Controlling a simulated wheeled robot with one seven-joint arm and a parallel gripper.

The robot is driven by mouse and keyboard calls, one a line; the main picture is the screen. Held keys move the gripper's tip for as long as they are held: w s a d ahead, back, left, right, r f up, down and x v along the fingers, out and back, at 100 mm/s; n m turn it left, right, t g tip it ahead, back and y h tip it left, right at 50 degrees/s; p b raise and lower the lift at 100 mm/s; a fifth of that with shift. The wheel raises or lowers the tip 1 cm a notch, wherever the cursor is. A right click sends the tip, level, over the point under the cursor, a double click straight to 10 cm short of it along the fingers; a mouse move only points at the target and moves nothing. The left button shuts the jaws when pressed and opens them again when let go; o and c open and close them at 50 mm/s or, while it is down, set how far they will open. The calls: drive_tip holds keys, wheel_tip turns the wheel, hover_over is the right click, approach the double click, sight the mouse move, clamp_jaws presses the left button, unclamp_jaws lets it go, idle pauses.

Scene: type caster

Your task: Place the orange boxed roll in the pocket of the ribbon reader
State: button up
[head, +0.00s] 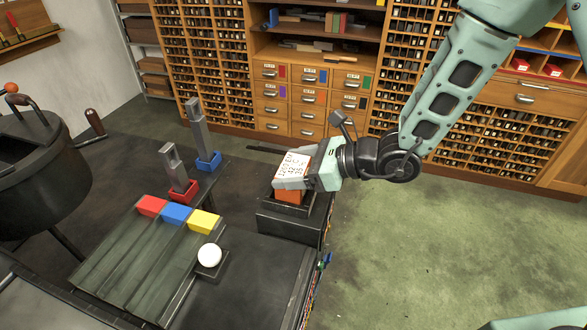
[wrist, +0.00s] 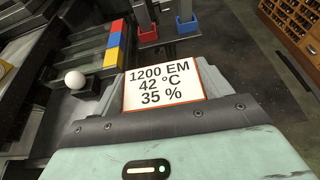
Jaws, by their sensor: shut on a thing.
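The orange boxed roll (head: 291,195) is in my gripper (head: 290,180), at the right end of the dark bench in the head view. Its white label (wrist: 163,86) fills the middle of the wrist view and reads 1200 EM, 42 °C, 35 %. My gripper is shut on the box. The box is at the top of a black block-shaped unit (head: 285,222), which looks like the ribbon reader. The box's lower part is partly inside or behind a dark rim there. I cannot tell whether it rests on the pocket floor.
A red-based post (head: 184,190) and a blue-based post (head: 208,162) stand left of the box. Red, blue and yellow blocks (head: 176,213) top a sloped rack, with a white ball (head: 209,255) beside it. A dark pot (head: 40,170) stands far left. Green floor is clear at right.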

drive_tip(key=shift+f, duration=0.3)
drive_tip(key=shift+f, duration=0.15)
drive_tip(key=o, duration=1.1)
